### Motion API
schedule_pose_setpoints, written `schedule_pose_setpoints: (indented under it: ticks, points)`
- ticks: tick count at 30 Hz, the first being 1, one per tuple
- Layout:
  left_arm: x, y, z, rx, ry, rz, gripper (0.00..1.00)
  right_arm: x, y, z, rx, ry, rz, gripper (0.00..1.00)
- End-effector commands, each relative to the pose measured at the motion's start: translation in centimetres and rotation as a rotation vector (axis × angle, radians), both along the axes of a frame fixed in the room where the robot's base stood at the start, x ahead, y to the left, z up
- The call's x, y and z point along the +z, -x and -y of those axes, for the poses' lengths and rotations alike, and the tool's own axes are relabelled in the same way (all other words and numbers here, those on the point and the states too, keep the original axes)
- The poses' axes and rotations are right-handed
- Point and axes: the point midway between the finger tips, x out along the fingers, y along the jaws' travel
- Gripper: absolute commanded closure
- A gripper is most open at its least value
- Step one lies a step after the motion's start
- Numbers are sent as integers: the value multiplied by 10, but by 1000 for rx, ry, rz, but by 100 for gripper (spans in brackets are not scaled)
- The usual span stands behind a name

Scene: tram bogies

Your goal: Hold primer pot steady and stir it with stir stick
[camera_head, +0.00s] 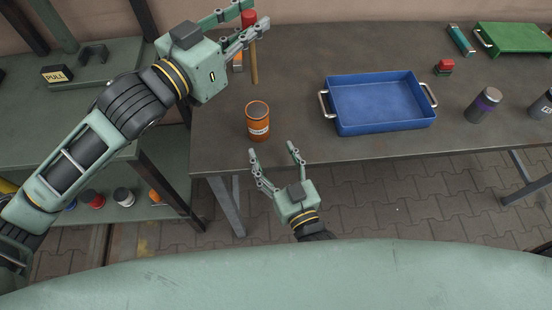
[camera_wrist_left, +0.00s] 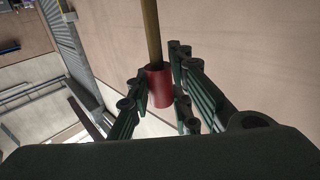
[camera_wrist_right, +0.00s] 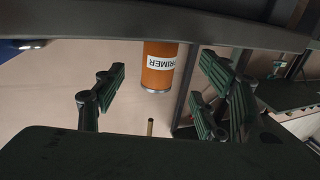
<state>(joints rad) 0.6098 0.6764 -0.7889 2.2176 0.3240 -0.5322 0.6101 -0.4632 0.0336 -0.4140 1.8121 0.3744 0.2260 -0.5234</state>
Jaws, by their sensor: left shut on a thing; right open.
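The orange primer pot (camera_head: 258,127) stands upright near the front edge of the table, with a white label. It also shows in the right wrist view, label reading PRIMER (camera_wrist_right: 160,65). My left gripper (camera_head: 247,20) is shut on the red handle of the stir stick (camera_head: 254,65). The wooden shaft hangs down behind the pot in the head view, apart from it. In the left wrist view the red handle (camera_wrist_left: 160,87) sits between the fingers. My right gripper (camera_head: 272,151) is open and empty, just in front of the pot, its fingers spread toward it and not visibly touching.
A blue tray (camera_head: 380,128) stands right of the pot. A red button-like item (camera_head: 444,67), a dark canister (camera_head: 483,105) and a green tray (camera_head: 515,38) are further right. A small orange-and-grey item (camera_head: 238,62) is partly hidden beside the stick. A green bench (camera_head: 40,110) is at left.

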Motion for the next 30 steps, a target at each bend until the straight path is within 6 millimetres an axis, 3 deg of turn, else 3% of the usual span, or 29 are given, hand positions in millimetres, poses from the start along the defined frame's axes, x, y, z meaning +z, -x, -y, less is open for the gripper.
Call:
schedule_pose_setpoints:
  ticks: [15,21,30]
  points:
    - [0,0,0,0,0,0,100,1,-87,-27,-1,-3,0,35]
    - [0,0,0,0,0,0,100,1,-101,-31,-2,-4,0,35]
    - [0,0,0,0,0,0,100,0,-102,-32,-1,-4,-1,35]
